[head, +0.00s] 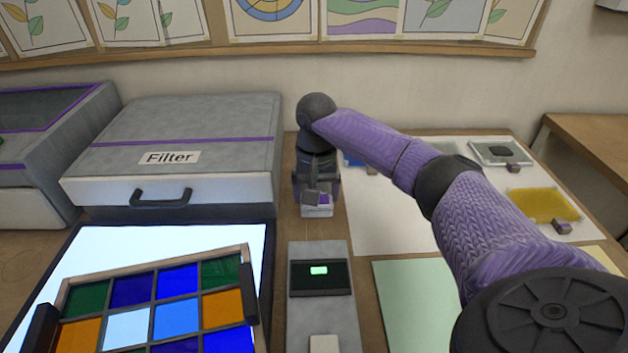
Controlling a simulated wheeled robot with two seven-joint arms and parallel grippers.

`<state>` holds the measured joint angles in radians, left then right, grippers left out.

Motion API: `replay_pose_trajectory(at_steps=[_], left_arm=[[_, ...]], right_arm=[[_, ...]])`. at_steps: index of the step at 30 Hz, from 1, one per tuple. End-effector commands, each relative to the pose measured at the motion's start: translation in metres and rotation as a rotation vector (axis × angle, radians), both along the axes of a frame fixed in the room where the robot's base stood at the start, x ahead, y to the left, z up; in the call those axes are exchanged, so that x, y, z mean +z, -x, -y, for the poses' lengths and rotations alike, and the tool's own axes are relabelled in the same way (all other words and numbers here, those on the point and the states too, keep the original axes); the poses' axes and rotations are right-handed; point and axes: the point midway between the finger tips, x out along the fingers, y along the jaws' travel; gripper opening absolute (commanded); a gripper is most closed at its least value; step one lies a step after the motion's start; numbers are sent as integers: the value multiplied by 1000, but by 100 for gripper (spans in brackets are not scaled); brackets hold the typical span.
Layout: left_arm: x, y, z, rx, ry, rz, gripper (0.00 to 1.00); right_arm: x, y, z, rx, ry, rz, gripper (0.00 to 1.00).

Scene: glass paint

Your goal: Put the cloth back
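My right arm reaches in from the right, and its gripper (318,200) points down just right of the Filter case. A small white and purple thing (317,211) is at its fingertips; it may be a folded cloth, but I cannot tell. The fingers are small and partly merged with it, so I cannot tell whether they grip it. No other clear cloth shows. My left gripper is not in view.
A grey Filter case (178,120) stands at the back left. A framed colored-glass panel (160,318) lies on a lit light table (160,240). A grey device (320,310) with a small screen is centre front. A white sheet (390,225) with paint trays lies right.

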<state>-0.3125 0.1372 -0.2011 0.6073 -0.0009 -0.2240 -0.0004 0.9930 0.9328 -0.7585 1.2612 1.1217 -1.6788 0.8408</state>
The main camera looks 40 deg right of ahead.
Motion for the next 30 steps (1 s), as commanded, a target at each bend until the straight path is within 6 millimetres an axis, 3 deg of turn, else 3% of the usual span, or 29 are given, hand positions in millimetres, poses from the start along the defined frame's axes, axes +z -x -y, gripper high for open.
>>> replay_pose_trajectory(at_steps=[1, 8, 18, 19, 21, 28, 30], left_arm=[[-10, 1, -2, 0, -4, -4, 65], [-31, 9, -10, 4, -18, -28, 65], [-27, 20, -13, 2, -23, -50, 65], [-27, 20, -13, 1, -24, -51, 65], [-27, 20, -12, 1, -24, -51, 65], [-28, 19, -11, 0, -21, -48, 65], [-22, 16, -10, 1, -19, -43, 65]], right_arm=[[-18, 1, 0, 0, 1, -6, 13], [-65, 1, 0, 1, 1, -5, 13], [-66, 0, -1, 1, 0, 0, 13], [-66, 0, -1, 2, 0, 0, 89], [-66, 0, -1, 2, 1, 1, 100], [-65, 0, 0, 2, 1, 1, 100], [-53, 0, -1, 1, 1, 2, 100]])
